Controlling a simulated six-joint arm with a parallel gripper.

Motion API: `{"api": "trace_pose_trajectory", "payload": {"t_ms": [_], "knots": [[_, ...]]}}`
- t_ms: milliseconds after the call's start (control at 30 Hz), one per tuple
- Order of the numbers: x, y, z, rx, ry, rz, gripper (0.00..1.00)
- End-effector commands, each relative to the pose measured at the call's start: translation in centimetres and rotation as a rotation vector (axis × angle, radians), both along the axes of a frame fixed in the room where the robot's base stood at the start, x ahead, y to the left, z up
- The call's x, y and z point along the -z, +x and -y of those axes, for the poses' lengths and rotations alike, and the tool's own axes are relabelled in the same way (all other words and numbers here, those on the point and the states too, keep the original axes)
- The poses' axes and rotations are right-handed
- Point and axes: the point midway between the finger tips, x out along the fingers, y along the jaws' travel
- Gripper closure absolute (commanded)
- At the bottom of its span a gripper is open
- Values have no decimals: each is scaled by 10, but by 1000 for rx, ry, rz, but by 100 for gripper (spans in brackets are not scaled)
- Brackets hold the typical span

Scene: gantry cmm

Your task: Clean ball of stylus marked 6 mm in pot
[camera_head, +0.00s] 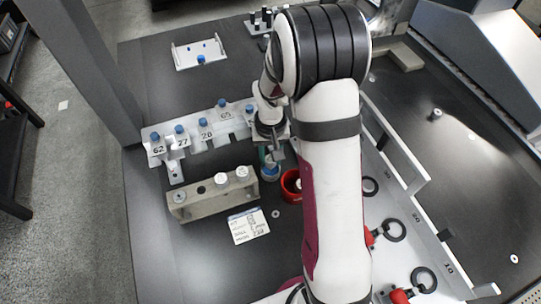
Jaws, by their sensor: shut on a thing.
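My gripper (272,146) is in the middle of the view, pointing down and partly hidden by my own arm. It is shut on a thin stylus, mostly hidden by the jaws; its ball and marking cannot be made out. A white rack (160,148) at the left holds several blue-topped styli (203,122) above number labels.
A grey block (195,207) with white-capped pieces and a printed card (248,226) lie in front of the rack. A white tray (183,56) is at the back. A white rail (405,150) and black rings with red parts (397,230) are at the right.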

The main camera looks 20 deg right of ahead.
Motion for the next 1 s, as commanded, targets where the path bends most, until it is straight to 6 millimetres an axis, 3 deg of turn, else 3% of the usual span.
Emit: {"api": "trace_pose_trajectory", "payload": {"t_ms": [267, 367, 600, 700, 1000], "knots": [[1, -1, 0, -12, 1, -3, 100], [1, -1, 0, -189, 1, -3, 100], [1, -1, 0, -799, 1, -2, 100], [1, -1, 0, -956, 1, -2, 100], [1, -1, 0, -965, 1, -1, 100]]}}
